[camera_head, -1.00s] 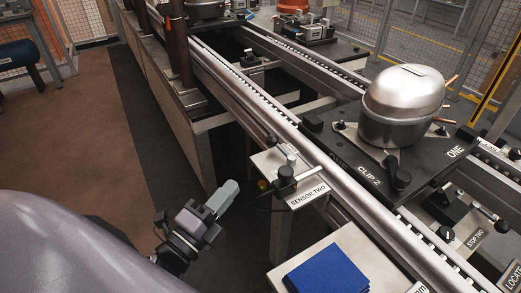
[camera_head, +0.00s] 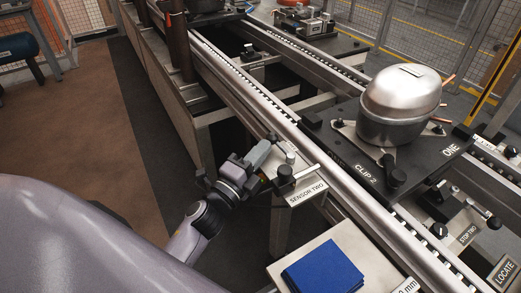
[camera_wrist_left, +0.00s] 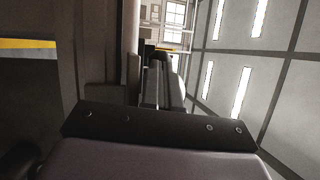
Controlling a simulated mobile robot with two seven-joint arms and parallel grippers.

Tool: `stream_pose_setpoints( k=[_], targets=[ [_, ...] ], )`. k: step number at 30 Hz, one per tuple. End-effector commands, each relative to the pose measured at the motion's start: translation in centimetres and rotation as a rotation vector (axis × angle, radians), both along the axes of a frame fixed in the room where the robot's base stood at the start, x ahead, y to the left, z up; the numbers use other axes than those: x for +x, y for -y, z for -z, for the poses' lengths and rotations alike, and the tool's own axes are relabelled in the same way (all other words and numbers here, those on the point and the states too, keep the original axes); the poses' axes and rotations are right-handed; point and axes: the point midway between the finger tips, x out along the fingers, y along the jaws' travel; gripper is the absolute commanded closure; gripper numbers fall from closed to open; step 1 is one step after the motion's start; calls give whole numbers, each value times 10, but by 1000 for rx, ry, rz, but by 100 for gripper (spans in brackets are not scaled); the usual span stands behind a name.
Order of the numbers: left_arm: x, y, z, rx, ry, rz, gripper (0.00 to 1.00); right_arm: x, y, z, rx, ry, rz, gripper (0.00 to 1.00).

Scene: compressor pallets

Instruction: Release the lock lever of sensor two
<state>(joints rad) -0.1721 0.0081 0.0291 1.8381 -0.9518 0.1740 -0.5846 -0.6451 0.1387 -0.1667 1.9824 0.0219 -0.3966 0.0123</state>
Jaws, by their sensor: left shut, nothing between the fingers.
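The sensor two station (camera_head: 307,196) is a pale plate with a "SENSOR TWO" label, beside the near conveyor rail. On it sits a lock lever (camera_head: 306,172), a silver rod running right from a black hub (camera_head: 285,174). A small silver post stands just behind the hub. My left gripper (camera_head: 262,153) is shut and empty, at the left edge of the plate, close to the post and hub. Whether it touches them I cannot tell. The wrist view does not clearly show the lever. My right gripper is not in view.
A blue pad (camera_head: 324,268) lies on a pale plate in front. The conveyor rail (camera_head: 258,113) runs behind the station. Open floor lies left.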

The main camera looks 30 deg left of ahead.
Motion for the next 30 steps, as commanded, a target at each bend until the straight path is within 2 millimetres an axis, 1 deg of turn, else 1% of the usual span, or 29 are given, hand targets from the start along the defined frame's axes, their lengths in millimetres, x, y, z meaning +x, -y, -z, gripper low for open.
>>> stream_pose_setpoints(
  k=[9, 18, 22, 30],
  targets=[
    [0, 0, 0, 1, 0, 7, 100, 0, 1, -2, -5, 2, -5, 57],
    [9, -3, -1, 5, 0, 117, 100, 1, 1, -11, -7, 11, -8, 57],
    [16, -4, 0, 1, 0, 124, 100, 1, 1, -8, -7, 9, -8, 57],
    [16, -5, 0, 1, -1, 122, 100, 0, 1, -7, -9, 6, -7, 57]
  ],
)
